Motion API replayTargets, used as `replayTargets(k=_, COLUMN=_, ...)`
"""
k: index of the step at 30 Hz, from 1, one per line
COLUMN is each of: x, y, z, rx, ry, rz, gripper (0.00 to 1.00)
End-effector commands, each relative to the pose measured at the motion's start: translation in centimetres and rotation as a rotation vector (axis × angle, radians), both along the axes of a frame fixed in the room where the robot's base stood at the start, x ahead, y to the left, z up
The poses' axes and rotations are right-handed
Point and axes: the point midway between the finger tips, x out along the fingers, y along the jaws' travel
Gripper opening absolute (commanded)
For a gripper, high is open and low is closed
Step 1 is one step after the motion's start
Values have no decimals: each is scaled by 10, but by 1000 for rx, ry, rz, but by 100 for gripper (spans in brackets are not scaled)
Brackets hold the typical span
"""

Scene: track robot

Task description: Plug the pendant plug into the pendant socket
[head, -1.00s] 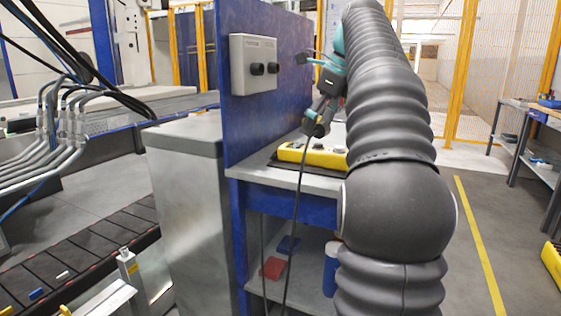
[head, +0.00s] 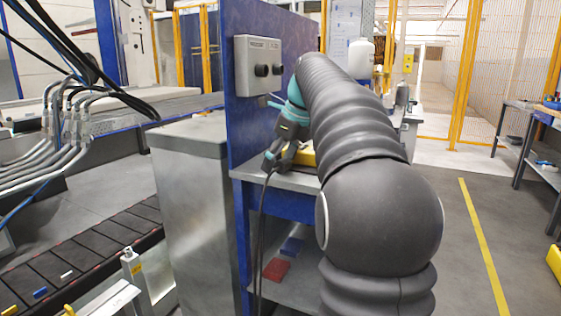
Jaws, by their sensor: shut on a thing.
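A grey socket box (head: 243,85) is fixed to the blue upright panel. It has a small label and two round black fittings, a left one (head: 262,70) and a right one (head: 277,70). The label is too small to read surely. My gripper (head: 271,160) is shut on the dark pendant plug (head: 268,166), below the box and apart from it, in front of the panel. A black cable (head: 262,215) hangs down from the plug. The plug's front is hard to make out. The yellow pendant (head: 306,156) lies on the bench, mostly hidden behind my arm.
The blue panel (head: 240,130) stands at the bench's left edge. A grey metal cabinet (head: 190,215) stands left.

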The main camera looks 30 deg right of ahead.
Motion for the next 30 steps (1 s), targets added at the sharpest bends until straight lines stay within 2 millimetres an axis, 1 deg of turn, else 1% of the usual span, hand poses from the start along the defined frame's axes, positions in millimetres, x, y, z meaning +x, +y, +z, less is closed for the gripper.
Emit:
replayTargets(k=11, x=0, y=0, z=-4, rx=0, ry=0, rz=0, gripper=48)
replayTargets(k=12, x=0, y=0, z=-5, rx=0, ry=0, rz=0, gripper=87)
replayTargets(k=13, x=0, y=0, z=-4, rx=0, ry=0, rz=0, gripper=95)
replayTargets(k=14, x=0, y=0, z=-4, rx=0, ry=0, rz=0, gripper=100)
replayTargets(k=26, x=-1, y=-1, z=-5, rx=0, ry=0, rz=-1, gripper=100)
replayTargets(k=30, x=-5, y=-4, z=11, rx=-1, ry=-3, rz=-2, gripper=100)
